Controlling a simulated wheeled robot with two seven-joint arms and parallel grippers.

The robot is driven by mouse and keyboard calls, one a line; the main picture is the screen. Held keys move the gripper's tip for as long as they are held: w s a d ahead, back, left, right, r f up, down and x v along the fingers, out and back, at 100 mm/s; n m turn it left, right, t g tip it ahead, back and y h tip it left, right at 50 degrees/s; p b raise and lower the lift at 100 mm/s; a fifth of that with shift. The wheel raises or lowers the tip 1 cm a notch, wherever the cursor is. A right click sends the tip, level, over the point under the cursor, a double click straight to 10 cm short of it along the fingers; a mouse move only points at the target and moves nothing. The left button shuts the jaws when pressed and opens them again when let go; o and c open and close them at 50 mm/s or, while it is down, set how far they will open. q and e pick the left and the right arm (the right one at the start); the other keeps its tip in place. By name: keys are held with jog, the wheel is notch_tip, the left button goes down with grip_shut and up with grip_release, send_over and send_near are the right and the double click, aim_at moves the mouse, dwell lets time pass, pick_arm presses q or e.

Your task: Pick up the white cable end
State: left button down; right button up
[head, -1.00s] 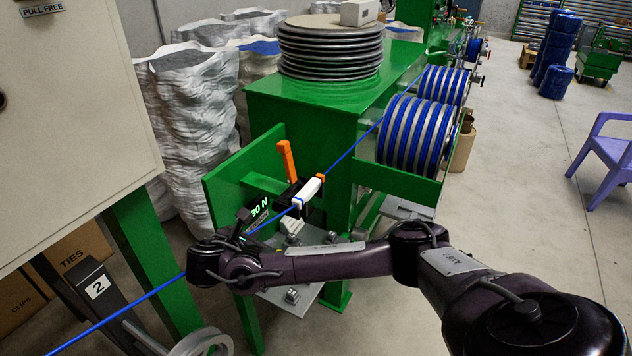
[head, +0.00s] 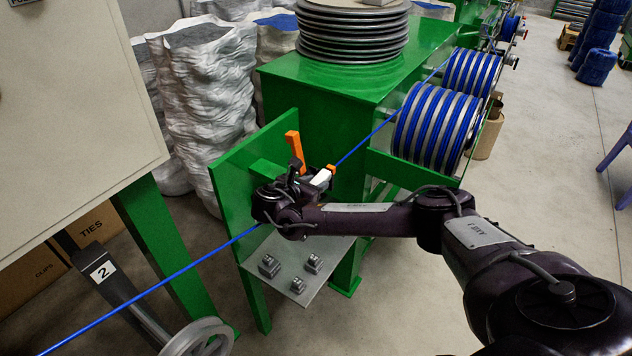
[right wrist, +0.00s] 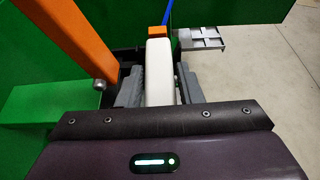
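The white cable end (head: 321,178) is a small white block at the green clamp stand, beside an upright orange lever (head: 294,148). My right gripper (head: 298,182) is at it and hides part of it in the head view. In the right wrist view the white cable end (right wrist: 160,72) lies between the two grey fingers of my right gripper (right wrist: 159,82). The fingers straddle it and look open, with at most a narrow gap on each side. The blue cable (head: 180,272) runs from lower left up to the striped drum. My left gripper is out of view.
A green panel (head: 235,165) stands just left of the gripper, and the orange lever (right wrist: 75,45) rises close by. A grey plate (head: 300,262) with small blocks is below. A grey cabinet (head: 75,110) fills the left. Open floor lies right.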

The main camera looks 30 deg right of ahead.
jog(key=c, duration=0.6)
jog(key=shift+o, duration=0.2)
jog(key=shift+w+r, duration=0.1)
